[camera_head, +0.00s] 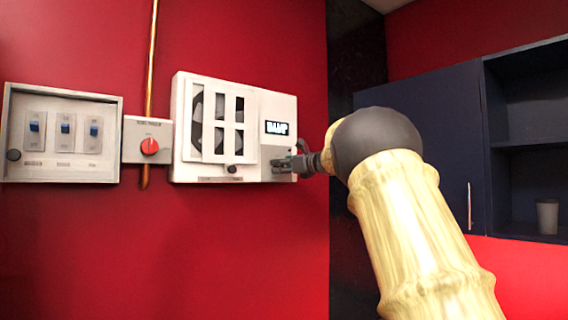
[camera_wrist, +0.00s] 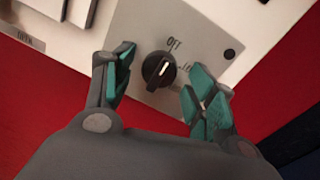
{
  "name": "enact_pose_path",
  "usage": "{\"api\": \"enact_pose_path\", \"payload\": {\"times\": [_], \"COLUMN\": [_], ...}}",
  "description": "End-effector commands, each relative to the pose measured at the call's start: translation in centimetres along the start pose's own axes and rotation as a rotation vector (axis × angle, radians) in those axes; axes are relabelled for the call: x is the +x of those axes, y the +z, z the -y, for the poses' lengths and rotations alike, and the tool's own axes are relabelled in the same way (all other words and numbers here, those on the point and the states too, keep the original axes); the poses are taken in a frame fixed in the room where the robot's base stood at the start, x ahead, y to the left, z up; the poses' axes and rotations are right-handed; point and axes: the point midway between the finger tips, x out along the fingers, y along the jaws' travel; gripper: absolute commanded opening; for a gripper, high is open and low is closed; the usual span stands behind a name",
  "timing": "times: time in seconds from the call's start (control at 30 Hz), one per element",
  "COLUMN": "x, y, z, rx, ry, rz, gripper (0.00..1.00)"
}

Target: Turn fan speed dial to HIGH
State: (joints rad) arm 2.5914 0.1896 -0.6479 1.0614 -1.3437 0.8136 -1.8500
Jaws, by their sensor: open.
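The fan speed dial (camera_wrist: 159,70) is a round black knob with a white pointer line on a pale plate. In the wrist view the word OFF shows above it; other lettering to its right is partly hidden by a finger. My gripper (camera_wrist: 162,88) is open, with one teal-padded finger on each side of the dial and gaps between pads and knob. In the head view my gripper (camera_head: 296,163) is at the lower right of the white fan unit (camera_head: 222,171), below a small lit display (camera_head: 277,128), and hides the dial.
A copper pipe (camera_head: 152,50) runs up the red wall. Dark blue cabinets (camera_head: 430,140) with a cup (camera_head: 547,216) stand at the right.

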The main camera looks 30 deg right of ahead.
Motion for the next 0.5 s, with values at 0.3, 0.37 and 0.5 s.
{"api": "enact_pose_path", "payload": {"times": [0.3, 0.37, 0.5], "x": [0.05, 0.05, 0.05], "y": [0.01, 0.01, 0.02], "z": [-0.03, -0.03, -0.03], "rx": [0.000, 0.000, 0.000], "ry": [0.000, 0.000, 0.000], "rz": [0.000, 0.000, 0.000], "gripper": [0.46, 0.35, 0.11]}}
